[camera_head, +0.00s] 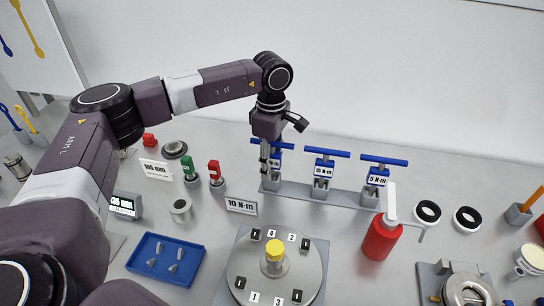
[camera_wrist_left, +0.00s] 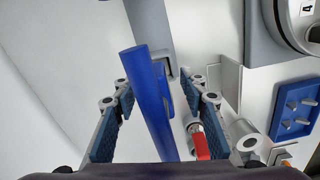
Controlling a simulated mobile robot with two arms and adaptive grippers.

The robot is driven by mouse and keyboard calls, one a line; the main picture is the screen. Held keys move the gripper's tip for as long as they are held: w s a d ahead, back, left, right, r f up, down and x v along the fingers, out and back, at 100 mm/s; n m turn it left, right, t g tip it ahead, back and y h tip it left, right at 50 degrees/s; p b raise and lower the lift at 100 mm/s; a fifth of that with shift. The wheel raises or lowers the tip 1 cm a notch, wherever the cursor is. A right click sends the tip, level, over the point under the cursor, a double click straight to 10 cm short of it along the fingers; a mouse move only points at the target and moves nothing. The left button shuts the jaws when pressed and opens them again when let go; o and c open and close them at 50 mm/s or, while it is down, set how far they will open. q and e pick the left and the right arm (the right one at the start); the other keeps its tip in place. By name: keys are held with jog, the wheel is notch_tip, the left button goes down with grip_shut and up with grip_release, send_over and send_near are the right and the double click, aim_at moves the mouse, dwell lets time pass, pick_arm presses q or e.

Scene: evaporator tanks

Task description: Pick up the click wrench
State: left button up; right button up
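Three click wrenches with blue T-handles stand in a grey rack (camera_head: 322,194): a left one (camera_head: 277,160), a middle one (camera_head: 325,164) and a right one (camera_head: 377,174) whose label reads 5 N·m. My left gripper (camera_head: 265,160) points down at the left wrench and partly hides it. In the left wrist view, a blue handle (camera_wrist_left: 148,95) runs between the two spread fingers of my left gripper (camera_wrist_left: 163,95), with visible gaps on both sides. The gripper is open. My right gripper is not in view.
A "10 N·m" sign (camera_head: 241,206) stands in front of the rack. A round numbered fixture (camera_head: 245,262), a blue tray (camera_head: 165,282) and a red bottle (camera_head: 380,240) stand nearer. A white wall rises behind.

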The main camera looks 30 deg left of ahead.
pick_arm(q)
jog(key=shift+f, duration=0.15)
jog(key=shift+c, duration=0.4)
grip_shut()
jog(key=shift+w, duration=0.1)
